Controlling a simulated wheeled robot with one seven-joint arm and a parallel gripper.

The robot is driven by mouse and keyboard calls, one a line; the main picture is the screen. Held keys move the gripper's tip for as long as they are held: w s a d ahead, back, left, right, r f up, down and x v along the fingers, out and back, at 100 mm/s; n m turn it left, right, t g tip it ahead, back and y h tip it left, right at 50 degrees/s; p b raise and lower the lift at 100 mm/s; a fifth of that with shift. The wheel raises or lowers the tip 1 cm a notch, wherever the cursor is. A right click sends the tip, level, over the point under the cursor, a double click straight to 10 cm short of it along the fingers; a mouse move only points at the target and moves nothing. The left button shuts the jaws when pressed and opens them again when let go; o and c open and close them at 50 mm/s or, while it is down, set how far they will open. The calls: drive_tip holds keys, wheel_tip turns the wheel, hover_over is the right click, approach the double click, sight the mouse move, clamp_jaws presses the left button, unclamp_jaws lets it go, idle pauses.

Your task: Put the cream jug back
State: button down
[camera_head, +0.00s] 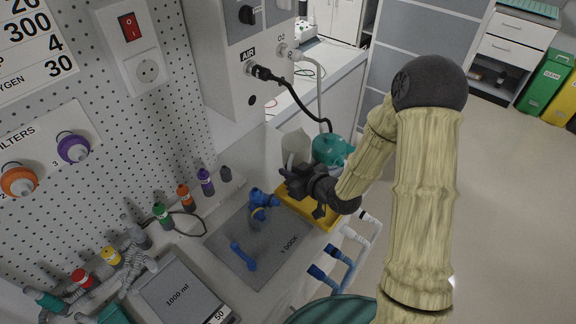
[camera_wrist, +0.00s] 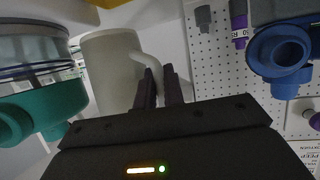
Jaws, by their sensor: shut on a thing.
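The cream jug (camera_head: 296,148) is behind my gripper (camera_head: 291,177) in the head view, partly hidden by it. In the wrist view the jug (camera_wrist: 108,72) stands left of the fingers, with its curved handle (camera_wrist: 148,62) running down between them. My gripper (camera_wrist: 160,88) is shut on that handle. The jug looks about upright in the head view. Its base is hidden, so I cannot tell whether it touches the surface below.
A teal-based canister (camera_head: 331,150) is close right of the jug. A yellow tray (camera_head: 330,219) lies below my gripper. A blue fitting (camera_head: 262,198) stands on the grey dock mat (camera_head: 225,240). The pegboard (camera_head: 170,100) is at left, and hoses hang from the wall unit (camera_head: 225,60).

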drive_tip(key=s+p, duration=0.1)
drive_tip(key=s, duration=0.1)
drive_tip(key=s+d+p, duration=0.1)
drive_tip(key=p, duration=0.1)
drive_tip(key=s+p, duration=0.1)
drive_tip(key=s, duration=0.1)
drive_tip(key=shift+s+d+r+p, duration=0.2)
drive_tip(key=shift+s+d+p, duration=0.1)
drive_tip(key=shift+s+d, duration=0.1)
drive_tip(key=p, duration=0.3)
drive_tip(key=shift+s+d, duration=0.15)
drive_tip(key=shift+s, duration=0.25)
drive_tip(key=shift+s+d+f+p, duration=0.2)
drive_tip(key=shift+s+p, duration=0.4)
drive_tip(key=shift+p, duration=1.05)
drive_tip(key=shift+r, duration=0.1)
